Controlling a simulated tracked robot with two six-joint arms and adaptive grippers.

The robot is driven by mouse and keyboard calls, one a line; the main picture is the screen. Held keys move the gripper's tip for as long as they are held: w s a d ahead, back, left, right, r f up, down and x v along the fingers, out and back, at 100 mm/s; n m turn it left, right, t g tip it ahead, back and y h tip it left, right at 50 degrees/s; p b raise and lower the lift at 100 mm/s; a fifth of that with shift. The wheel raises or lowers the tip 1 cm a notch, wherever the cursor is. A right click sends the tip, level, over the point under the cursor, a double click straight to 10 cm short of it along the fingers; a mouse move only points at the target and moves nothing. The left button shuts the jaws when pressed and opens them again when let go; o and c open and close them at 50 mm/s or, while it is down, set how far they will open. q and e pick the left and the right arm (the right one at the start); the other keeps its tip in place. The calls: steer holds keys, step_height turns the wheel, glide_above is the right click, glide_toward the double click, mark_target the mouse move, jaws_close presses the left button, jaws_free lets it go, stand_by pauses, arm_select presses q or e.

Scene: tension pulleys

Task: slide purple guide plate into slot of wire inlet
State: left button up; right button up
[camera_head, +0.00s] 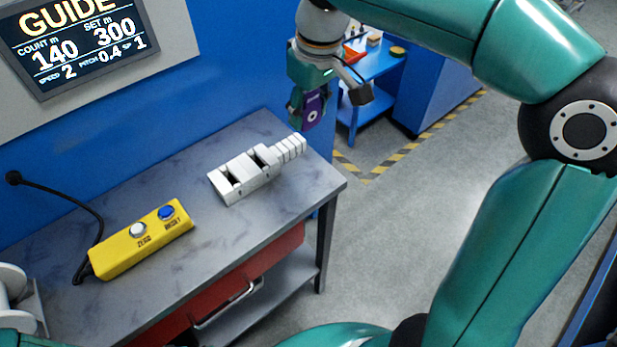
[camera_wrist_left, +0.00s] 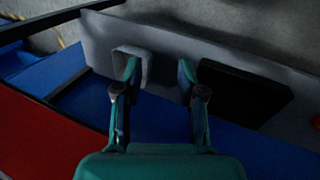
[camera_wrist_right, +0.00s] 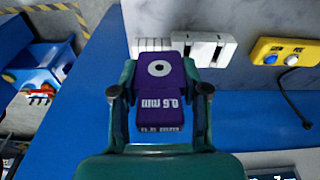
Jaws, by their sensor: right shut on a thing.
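The purple guide plate (camera_wrist_right: 163,92) has a white ring with a dark centre and the marking "0.6 mm". My right gripper (camera_wrist_right: 160,90) is shut on it, and the head view shows the plate (camera_head: 314,108) hanging below the right gripper (camera_head: 310,105), past the table's far right corner. The wire inlet (camera_head: 243,172) is a white block with open slots and a ribbed end, lying on the grey table. It shows beyond the plate in the right wrist view (camera_wrist_right: 205,48), partly hidden. My left gripper (camera_wrist_left: 158,75) is open and empty in the left wrist view.
A yellow box (camera_head: 141,239) with a white and a blue button lies on the grey table (camera_head: 225,265), its black cable running to the wall. A white spool (camera_head: 15,300) stands at the left edge. A blue side table (camera_head: 375,65) stands behind.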

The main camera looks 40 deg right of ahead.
mark_target(307, 183)
step_height(307, 183, down, 18)
steer(key=shift+b, duration=0.45)
steer(key=shift+f, duration=0.2)
steer(key=o, duration=1.1)
steer(key=shift+o, duration=0.2)
steer(key=shift+r, duration=0.15)
step_height(307, 183, up, 16)
steer(key=s, duration=0.2)
steer(key=shift+s+r, duration=0.2)
steer(key=shift+r, duration=0.05)
